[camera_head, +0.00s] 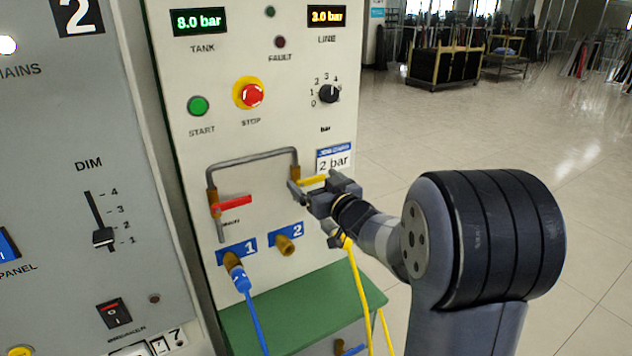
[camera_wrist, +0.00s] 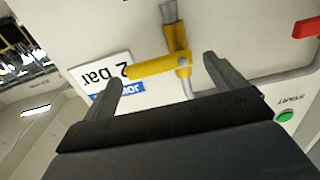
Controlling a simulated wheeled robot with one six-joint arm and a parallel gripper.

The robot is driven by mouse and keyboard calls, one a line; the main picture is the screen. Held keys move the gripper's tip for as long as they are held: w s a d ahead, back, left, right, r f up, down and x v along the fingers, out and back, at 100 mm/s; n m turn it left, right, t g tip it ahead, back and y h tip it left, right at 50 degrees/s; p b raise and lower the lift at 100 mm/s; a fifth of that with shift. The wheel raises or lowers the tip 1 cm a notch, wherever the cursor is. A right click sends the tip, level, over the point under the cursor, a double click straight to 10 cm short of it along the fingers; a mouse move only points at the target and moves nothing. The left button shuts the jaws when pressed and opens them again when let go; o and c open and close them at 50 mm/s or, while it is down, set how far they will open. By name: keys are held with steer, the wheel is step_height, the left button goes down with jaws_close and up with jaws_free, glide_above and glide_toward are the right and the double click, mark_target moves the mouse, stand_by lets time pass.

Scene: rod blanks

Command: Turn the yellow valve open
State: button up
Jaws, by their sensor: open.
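The yellow valve (camera_head: 312,181) sits on the right leg of the grey pipe (camera_head: 250,157) on the white panel, partly hidden by my gripper in the head view. Its lever lies roughly level, crosswise to the pipe. In the wrist view the yellow lever (camera_wrist: 150,68) runs between my two fingers, with its pivot on the pipe nearer the right finger. My gripper (camera_wrist: 164,74) is open around the lever, with a gap showing at the pivot side. The head view also shows my gripper (camera_head: 314,187) at the valve. Whether a finger touches the lever is unclear.
A red valve lever (camera_head: 233,202) is on the pipe's left leg. Below are brass outlet 1 (camera_head: 230,259) with a blue hose (camera_head: 243,285), and bare brass outlet 2 (camera_head: 285,246). A yellow hose (camera_head: 357,275) hangs below my gripper. A green ledge (camera_head: 300,308) juts out underneath.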

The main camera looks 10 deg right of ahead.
steer(key=shift+c, duration=0.4)
steer(key=c, duration=0.9)
steer(key=shift+n+b, duration=0.3)
steer(key=shift+s+a+r+n+b, duration=0.25)
steer(key=shift+a+n+b, duration=0.3)
steer(key=shift+n+b, duration=1.8)
steer(key=shift+s+a+r+n+b, duration=0.1)
steer(key=shift+a+r+n+b, duration=0.35)
steer(key=shift+n+b, duration=1.9)
steer(key=shift+s+a+r+n+b, duration=0.2)
steer(key=shift+a+n+b, duration=0.55)
steer(key=shift+n, duration=3.15)
steer(key=o, duration=1)
